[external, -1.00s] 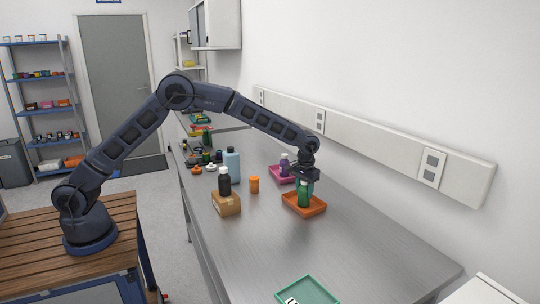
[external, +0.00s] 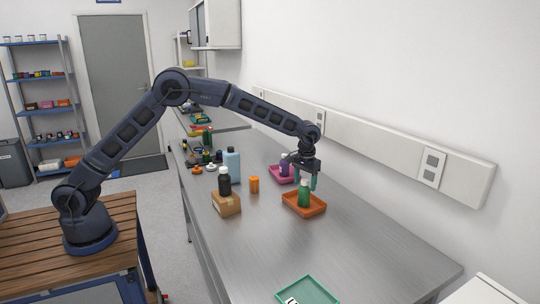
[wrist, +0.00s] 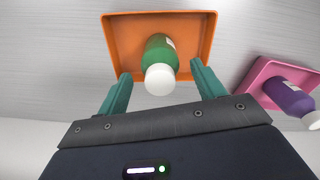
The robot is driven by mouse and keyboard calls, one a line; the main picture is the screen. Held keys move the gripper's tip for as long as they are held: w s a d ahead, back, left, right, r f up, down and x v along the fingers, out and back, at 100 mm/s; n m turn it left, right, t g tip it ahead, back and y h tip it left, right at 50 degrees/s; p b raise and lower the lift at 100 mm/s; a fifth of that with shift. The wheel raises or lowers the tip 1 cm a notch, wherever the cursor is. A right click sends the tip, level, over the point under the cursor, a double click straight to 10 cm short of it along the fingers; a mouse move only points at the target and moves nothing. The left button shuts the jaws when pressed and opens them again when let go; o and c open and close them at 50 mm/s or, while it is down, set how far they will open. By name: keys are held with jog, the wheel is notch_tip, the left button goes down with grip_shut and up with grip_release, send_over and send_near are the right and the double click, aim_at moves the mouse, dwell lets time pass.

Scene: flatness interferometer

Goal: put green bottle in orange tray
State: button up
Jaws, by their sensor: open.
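The green bottle (external: 304,196) with a white cap stands upright in the orange tray (external: 317,208) on the steel bench. In the wrist view the green bottle (wrist: 160,52) is inside the orange tray (wrist: 117,39), its white cap towards my gripper. My gripper (external: 307,186) is open and empty, above and just behind the bottle in the external view. In the wrist view my gripper (wrist: 158,84) has its two teal fingers spread to either side of the bottle's cap, with gaps between them and the bottle.
A pink tray (wrist: 266,70) with a purple bottle (wrist: 288,97) is close by. An orange pill bottle (external: 254,185), a cardboard box (external: 227,204) with a dark bottle (external: 224,182), and a blue bottle (external: 233,165) stand left. A green tray (external: 307,291) lies at the front.

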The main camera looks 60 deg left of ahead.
notch_tip(320, 180, up, 8)
jog(key=shift+r, duration=0.1)
jog(key=s+a+r+m+t, duration=0.1)
jog(key=s+a+r, duration=0.45)
jog(key=s, duration=0.35)
jog(key=s+a+r, duration=0.4)
jog(key=s+r, duration=0.3)
jog(key=s, duration=0.2)
jog(key=s+a+r+m+t, duration=0.1)
jog(key=s+a+r, duration=0.4)
jog(key=s+r, duration=0.3)
jog(key=s+a+f+t, duration=0.1)
jog(key=s+a+f, duration=0.1)
jog(key=s, duration=0.9)
jog(key=s+a+f+m, duration=0.1)
jog(key=s+a+f, duration=0.2)
jog(key=s, duration=0.8)
jog(key=s+a+f+t, duration=0.1)
jog(key=s+a+f, duration=0.1)
jog(key=s, duration=1)
jog(key=shift+a+f+m+t, duration=0.15)
jog(key=shift+f+m+t, duration=0.15)
jog(key=shift+f, duration=0.35)
